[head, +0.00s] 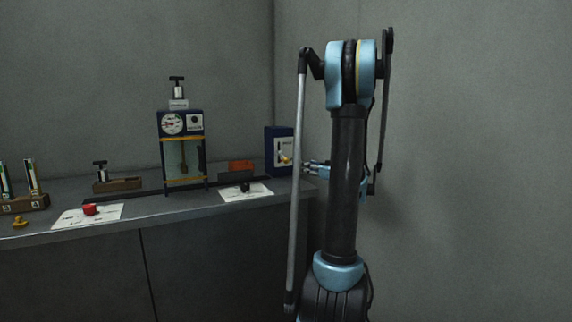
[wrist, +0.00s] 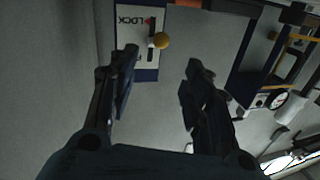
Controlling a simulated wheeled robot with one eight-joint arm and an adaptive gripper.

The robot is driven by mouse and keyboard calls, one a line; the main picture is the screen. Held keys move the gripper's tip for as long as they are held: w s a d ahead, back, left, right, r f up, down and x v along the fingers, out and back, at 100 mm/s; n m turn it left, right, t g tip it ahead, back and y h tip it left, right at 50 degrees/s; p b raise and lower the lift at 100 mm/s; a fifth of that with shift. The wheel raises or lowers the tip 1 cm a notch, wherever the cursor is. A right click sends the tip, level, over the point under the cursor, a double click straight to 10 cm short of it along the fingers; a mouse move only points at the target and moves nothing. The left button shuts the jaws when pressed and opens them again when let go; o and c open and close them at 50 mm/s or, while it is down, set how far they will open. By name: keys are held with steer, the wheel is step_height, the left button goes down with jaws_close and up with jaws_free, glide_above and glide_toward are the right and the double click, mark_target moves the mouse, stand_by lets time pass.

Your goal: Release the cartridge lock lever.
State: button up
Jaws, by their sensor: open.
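The lock lever shows as a yellow knob (head: 285,159) on the white front panel of a dark blue box (head: 271,151) at the right end of the counter. In the wrist view the panel (wrist: 128,41) appears upside down with the word LOCK and a dark slot, and the yellow knob (wrist: 162,41) sits beside that slot. My gripper (head: 307,165) is just right of the box, pointing at the panel. In the wrist view my gripper (wrist: 161,67) is open and empty. The knob shows beyond the gap between its fingertips, apart from both fingers.
A gauge unit (head: 182,148) with a glass front stands mid-counter. A red knob (head: 90,209) and labelled vials (head: 33,178) are at the left. A grey wall is close on the right.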

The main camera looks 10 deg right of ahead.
mark_target(288, 161)
steer(key=x, duration=1.5)
steer(key=shift+w+a, duration=0.2)
steer(key=shift+w, duration=0.1)
